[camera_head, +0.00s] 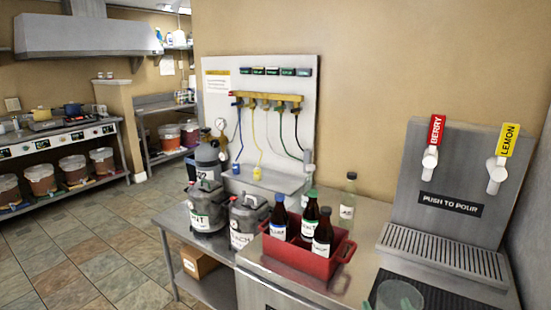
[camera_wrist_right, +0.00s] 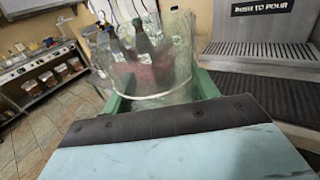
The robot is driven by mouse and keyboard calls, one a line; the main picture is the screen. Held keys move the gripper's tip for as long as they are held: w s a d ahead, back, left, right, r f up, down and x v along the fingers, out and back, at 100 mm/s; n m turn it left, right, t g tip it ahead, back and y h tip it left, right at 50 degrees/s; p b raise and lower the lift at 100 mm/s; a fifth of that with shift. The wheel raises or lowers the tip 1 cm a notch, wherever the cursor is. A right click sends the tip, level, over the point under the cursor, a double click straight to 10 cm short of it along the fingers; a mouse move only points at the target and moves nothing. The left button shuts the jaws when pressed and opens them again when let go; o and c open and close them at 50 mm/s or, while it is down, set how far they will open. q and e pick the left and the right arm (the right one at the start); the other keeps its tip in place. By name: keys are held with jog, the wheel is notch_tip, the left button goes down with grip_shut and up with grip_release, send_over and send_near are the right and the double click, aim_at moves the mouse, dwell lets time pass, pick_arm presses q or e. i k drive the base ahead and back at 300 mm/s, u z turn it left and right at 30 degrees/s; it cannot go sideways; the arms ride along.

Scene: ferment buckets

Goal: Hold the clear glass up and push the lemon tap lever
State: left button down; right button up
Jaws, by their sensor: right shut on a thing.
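The clear glass (camera_head: 401,292) shows at the bottom edge of the head view, in front of the tap panel. In the right wrist view the glass (camera_wrist_right: 150,62) stands between the green fingers of my right gripper (camera_wrist_right: 160,88), which is shut on it. The lemon tap lever (camera_head: 508,140) has a yellow label and sits above a white tap (camera_head: 496,175) at the right of the steel panel. The glass is apart from the tap, lower and to its left. What lies under the glass is hidden. My left gripper is not in view.
The red berry lever (camera_head: 436,131) stands left of the lemon one. A slatted drip tray (camera_head: 445,254) lies below both taps. A red crate (camera_head: 308,262) of dark bottles and a clear bottle (camera_head: 348,198) stand on the counter to the left.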

aim_at(509, 132)
jog(key=z, duration=1.1)
jog(key=i, duration=0.5)
jog(key=u, duration=0.4)
jog(key=k, duration=1)
jog(key=z, duration=0.2)
jog(key=i, duration=1.6)
jog(key=u, duration=0.3)
